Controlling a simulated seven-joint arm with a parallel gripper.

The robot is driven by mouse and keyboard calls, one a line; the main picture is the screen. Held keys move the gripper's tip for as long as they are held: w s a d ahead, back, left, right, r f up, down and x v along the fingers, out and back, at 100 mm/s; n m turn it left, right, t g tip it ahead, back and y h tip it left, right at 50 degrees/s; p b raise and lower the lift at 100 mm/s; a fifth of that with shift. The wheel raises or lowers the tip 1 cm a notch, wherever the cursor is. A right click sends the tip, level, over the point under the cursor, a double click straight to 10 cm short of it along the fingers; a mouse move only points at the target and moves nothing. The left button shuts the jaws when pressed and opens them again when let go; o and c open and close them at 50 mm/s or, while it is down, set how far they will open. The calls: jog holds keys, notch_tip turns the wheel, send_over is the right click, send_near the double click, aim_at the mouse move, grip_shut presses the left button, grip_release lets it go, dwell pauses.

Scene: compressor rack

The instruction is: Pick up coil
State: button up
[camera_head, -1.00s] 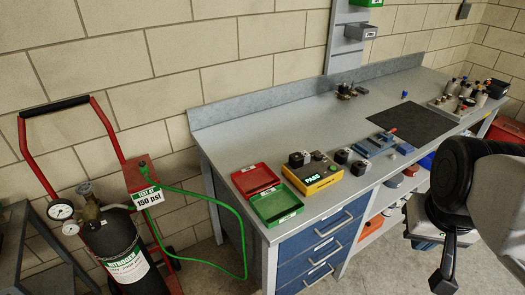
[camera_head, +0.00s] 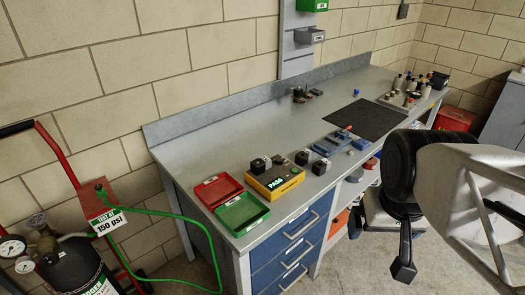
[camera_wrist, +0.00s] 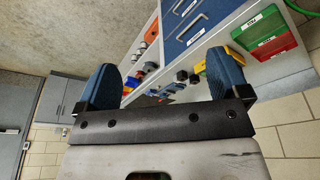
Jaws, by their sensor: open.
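Several small black block-shaped coils stand on the grey bench top, around the yellow tester. One coil (camera_head: 258,165) is at the tester's back left corner; another coil (camera_head: 302,158) and a coil in front of it (camera_head: 320,167) stand just right of the tester. Dark blocks, likely coils (camera_wrist: 182,75), also show small in the wrist view. My gripper (camera_wrist: 165,88) is open and empty, its two blue fingertips wide apart. It is out in front of the bench, well away from the coils. In the head view it is partly hidden by my arm.
The yellow tester (camera_head: 274,181) shows PASS. A red tray (camera_head: 217,190) and a green tray (camera_head: 242,213) lie left of it. A blue fixture (camera_head: 332,143), dark mat (camera_head: 366,119) and bottles sit to the right. A green hose (camera_head: 170,232) hangs beside the bench.

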jog(key=shift+o, duration=0.3)
jog(key=n+g+y, duration=0.1)
jog(key=n, duration=0.8)
send_over(262, 161)
jog(key=s, duration=0.1)
jog(key=f, duration=0.8)
jog(key=d+f, duration=0.1)
jog(key=f, duration=0.2)
jog(key=shift+f, duration=0.4)
jog(key=shift+w+a+f, duration=0.2)
jog(key=shift+a, duration=0.1)
jog(key=shift+f, duration=0.1)
jog(key=shift+w+a+f, duration=0.1)
jog(key=shift+w+f, duration=0.05)
jog(key=shift+f, duration=1.05)
jog(key=shift+f, duration=0.1)
